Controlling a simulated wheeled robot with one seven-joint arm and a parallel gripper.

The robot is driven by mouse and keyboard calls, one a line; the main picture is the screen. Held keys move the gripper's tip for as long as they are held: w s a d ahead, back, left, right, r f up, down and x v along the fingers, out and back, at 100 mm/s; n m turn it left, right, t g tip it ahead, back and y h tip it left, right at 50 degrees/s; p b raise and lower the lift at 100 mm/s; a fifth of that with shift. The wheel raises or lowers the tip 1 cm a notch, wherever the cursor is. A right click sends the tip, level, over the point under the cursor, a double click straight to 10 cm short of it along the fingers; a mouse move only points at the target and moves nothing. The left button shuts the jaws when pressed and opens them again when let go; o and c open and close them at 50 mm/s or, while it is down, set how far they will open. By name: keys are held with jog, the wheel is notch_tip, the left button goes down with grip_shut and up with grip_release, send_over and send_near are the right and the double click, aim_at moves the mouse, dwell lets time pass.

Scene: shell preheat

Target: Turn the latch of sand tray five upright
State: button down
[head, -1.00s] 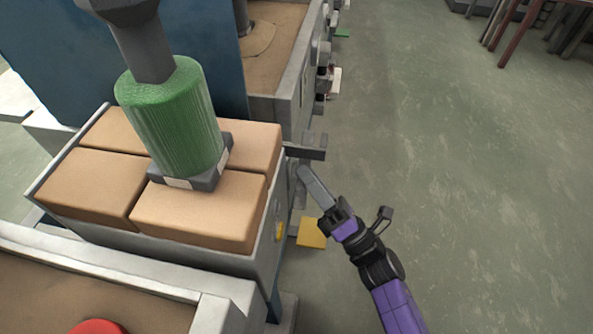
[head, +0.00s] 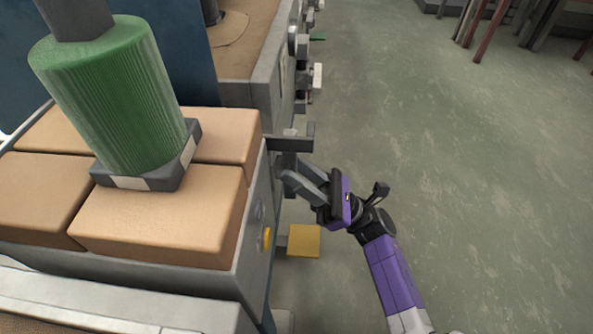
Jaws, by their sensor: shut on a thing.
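The tray (head: 254,205) is a grey metal box filled with tan sand blocks, at the left; I can read no number on it. A dark grey bar (head: 292,143) juts out level from its right side near the far corner. My gripper (head: 292,170) is at this side, just below the bar. Its two grey fingers point left toward the tray wall and are shut on the latch, which is mostly hidden by the fingertips. The latch's angle cannot be made out.
A green ribbed cylinder (head: 112,95) stands on the sand blocks. A yellow knob (head: 266,238) and a yellow plate (head: 304,240) are on the tray's right side below my gripper. Another sand tray (head: 245,92) stands beyond. The floor (head: 450,180) to the right is clear.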

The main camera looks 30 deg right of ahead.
jog(key=shift+n+g+y, duration=0.3)
jog(key=shift+n+g, duration=0.1)
jog(key=shift+n, duration=0.1)
jog(key=c, duration=1.2)
grip_release()
jog(key=shift+c, duration=0.2)
jog(key=v, duration=0.7)
jog(key=shift+s+d+f, duration=0.2)
jog(key=shift+f, duration=0.05)
